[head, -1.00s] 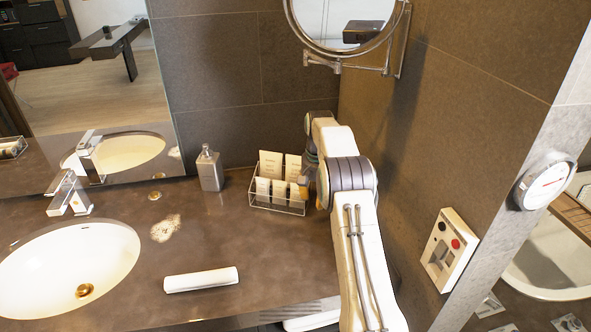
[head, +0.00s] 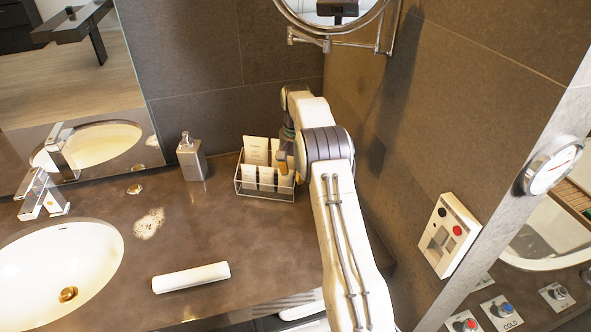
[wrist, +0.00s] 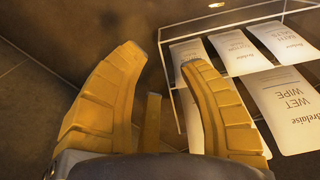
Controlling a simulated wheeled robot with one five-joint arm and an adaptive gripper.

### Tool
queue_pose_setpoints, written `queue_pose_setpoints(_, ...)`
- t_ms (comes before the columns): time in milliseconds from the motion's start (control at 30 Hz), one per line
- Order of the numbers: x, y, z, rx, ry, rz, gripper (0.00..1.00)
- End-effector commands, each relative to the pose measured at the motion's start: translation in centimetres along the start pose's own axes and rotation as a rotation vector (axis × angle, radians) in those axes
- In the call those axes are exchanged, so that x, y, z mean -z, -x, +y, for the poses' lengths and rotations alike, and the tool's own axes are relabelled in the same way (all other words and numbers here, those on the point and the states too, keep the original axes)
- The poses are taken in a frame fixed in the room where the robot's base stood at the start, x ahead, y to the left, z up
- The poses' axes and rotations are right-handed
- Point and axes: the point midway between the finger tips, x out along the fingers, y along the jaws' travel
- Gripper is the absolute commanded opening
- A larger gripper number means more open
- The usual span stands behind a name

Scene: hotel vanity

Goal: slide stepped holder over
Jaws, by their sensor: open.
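The stepped holder (head: 265,196) is a clear, wire-edged rack with several white sachets in two rows, standing on the vanity counter near the back corner. In the wrist view the holder (wrist: 225,23) fills the upper right, with sachets (wrist: 284,110) reading "WET WIPE". In the head view my gripper (head: 284,163) is at the holder's right end, partly hidden by my arm.
A grey soap dispenser (head: 192,158) stands left of the holder. A rolled white towel (head: 191,277) lies toward the front. A sink (head: 62,266) and faucet (head: 42,193) are at left. The tiled wall (head: 400,130) is close at right. Counter between holder and towel is clear.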

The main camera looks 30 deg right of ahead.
Motion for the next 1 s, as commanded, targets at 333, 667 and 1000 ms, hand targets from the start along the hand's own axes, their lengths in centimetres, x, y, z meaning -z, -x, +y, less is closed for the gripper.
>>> queue_pose_setpoints(333, -0.1, -3.9, 0.0, -0.001, 0.0, -0.003, 0.38)
queue_pose_setpoints(667, 0.0, -6.5, 0.0, 0.0, 0.0, -0.001, 0.38)
queue_pose_setpoints(1000, 0.0, -6.8, 0.0, 0.0, 0.0, -0.001, 0.38)
